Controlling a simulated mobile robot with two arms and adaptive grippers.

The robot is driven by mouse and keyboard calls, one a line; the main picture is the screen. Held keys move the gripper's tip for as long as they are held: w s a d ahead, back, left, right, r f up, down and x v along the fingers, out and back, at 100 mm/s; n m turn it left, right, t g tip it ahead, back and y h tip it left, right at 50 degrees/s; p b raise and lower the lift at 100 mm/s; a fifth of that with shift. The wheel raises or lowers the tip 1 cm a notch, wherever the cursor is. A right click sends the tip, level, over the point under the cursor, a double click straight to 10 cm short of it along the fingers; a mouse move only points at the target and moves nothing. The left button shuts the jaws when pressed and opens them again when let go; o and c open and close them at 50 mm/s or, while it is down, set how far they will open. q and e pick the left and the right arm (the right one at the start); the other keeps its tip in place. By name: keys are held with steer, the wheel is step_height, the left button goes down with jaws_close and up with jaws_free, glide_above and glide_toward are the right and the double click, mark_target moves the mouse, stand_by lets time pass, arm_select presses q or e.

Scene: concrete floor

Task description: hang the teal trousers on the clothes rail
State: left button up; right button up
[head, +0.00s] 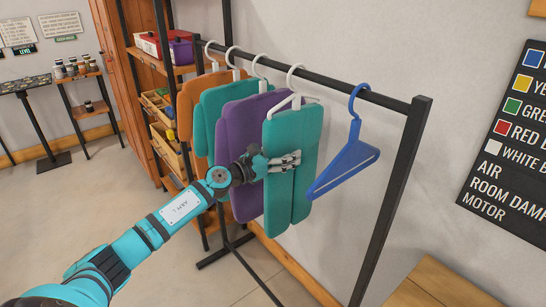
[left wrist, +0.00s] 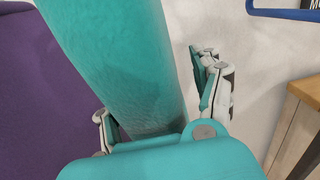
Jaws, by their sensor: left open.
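The front teal trousers (head: 283,205) hang from a white hanger (head: 294,76) on the black clothes rail (head: 330,82); two long legs hang down. In the left wrist view the teal cloth (left wrist: 125,60) runs up between my fingers. My left gripper (head: 284,161) is open at the upper middle of these trousers, with one finger on each side of the cloth in the wrist view. Whether the fingers touch it I cannot tell. A second teal garment (head: 206,118) hangs farther back, partly hidden by a purple one (head: 238,135). My right gripper is not in view.
An empty blue hanger (head: 346,168) hangs at the near end of the rail, right of the trousers. An orange garment (head: 187,105) hangs farthest back. A wooden shelf (head: 163,105) stands behind the rail. A wooden tabletop (head: 440,285) is at the lower right.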

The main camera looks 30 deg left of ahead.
arm_select(q)
steer(key=v, duration=1.2)
steer(key=s+a+f+n+g+y, duration=0.1)
steer(key=s+a+f+n+y, duration=0.1)
steer(key=f+n, duration=0.6)
steer(key=s+a+f+n+g+y, duration=0.15)
steer(key=f+n, duration=0.25)
steer(key=f, duration=0.8)
steer(key=s+a+f+n+g+y, duration=0.1)
steer(key=s+a+f+n+y, duration=0.2)
steer(key=f+n, duration=0.55)
steer(key=s+d+f+n+g+y, duration=0.1)
steer(key=s+d+f+n+g, duration=0.15)
steer(key=s+f, duration=0.55)
steer(key=s+d+f+n+g, duration=0.2)
steer(key=s+f+n, duration=0.15)
steer(key=f, duration=0.85)
steer(key=s+d+f+n+g, duration=0.2)
steer(key=s+d+f, duration=0.3)
steer(key=s, duration=0.5)
steer(key=s+d+f+n+g+h, duration=0.1)
steer(key=s+d+f+n+g, duration=0.2)
steer(key=s, duration=0.7)
steer(key=s+d+f+n+g, duration=0.3)
steer(key=s+d+f+n, duration=0.3)
steer(key=s+d, duration=0.5)
step_height(320, 180, down, 3)
steer(key=shift+r+h, duration=0.1)
steer(key=shift+h, duration=0.25)
